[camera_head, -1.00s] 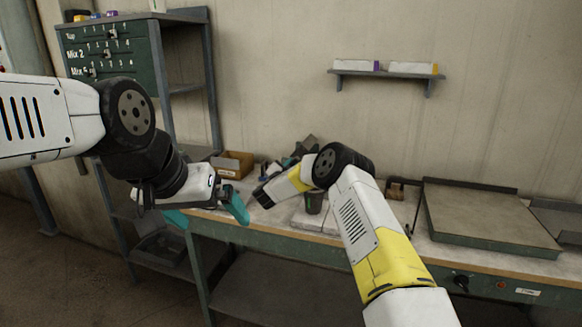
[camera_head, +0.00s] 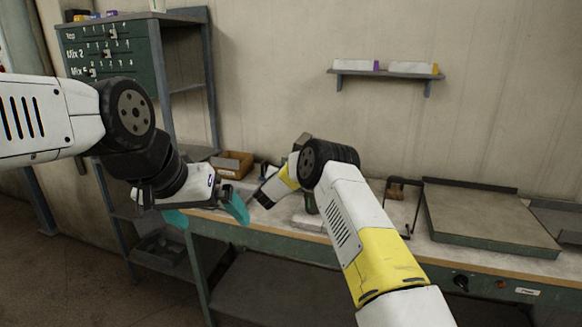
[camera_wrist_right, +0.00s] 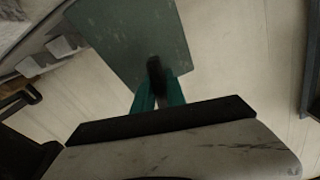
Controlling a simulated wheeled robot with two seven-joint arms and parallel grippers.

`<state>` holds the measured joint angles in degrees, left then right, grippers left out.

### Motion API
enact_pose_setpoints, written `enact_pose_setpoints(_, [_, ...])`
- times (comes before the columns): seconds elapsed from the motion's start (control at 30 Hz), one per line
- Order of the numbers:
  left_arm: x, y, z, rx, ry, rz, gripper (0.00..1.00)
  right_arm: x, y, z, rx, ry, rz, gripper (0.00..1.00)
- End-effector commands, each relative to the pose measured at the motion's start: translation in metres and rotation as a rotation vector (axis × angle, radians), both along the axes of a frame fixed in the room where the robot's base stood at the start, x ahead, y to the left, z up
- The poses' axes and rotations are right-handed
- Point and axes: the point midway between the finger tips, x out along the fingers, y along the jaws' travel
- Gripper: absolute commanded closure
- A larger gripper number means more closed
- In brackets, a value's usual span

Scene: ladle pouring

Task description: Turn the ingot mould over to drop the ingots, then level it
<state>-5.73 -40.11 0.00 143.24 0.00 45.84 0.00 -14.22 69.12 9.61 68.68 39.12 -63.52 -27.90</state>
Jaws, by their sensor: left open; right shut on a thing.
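In the right wrist view, my right gripper (camera_wrist_right: 158,98) is shut on a dark handle (camera_wrist_right: 155,72). The handle joins a flat grey-green plate, which looks like the ingot mould (camera_wrist_right: 120,38), held tilted with one broad face toward the camera. I cannot make out any ingots. My left gripper (camera_head: 207,213) is open and empty, its teal fingers apart near the bench's left front corner.
A cardboard box (camera_head: 236,163) stands at the bench's back left. A large flat metal plate (camera_head: 490,218) covers the bench's right part. A dark bracket (camera_head: 403,192) stands left of it. A green rack (camera_head: 180,60) stands at the left, and a small shelf (camera_head: 385,74) hangs on the wall.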

Motion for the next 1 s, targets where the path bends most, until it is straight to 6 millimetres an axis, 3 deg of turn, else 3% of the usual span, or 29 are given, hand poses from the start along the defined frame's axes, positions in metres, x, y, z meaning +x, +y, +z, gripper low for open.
enact_pose_setpoints(0.33, [0.0000,0.0000,0.0000,0.000,0.000,0.000,0.02,-0.0005,0.0001,-0.0009,-0.146,0.049,0.001,1.00])
enact_pose_setpoints(0.87, [0.0000,0.0000,0.0000,0.000,0.000,0.000,0.02,-0.0005,0.0000,-0.0014,-0.173,0.059,0.001,1.00])
enact_pose_setpoints(0.9, [0.0000,0.0000,0.0000,0.000,0.000,0.000,0.02,-0.0006,-0.0001,-0.0014,-0.173,0.059,0.001,0.80])
enact_pose_setpoints(1.0, [0.0000,0.0000,0.0000,0.000,0.000,0.000,0.02,-0.0005,-0.0001,-0.0012,-0.172,0.059,0.001,0.62])
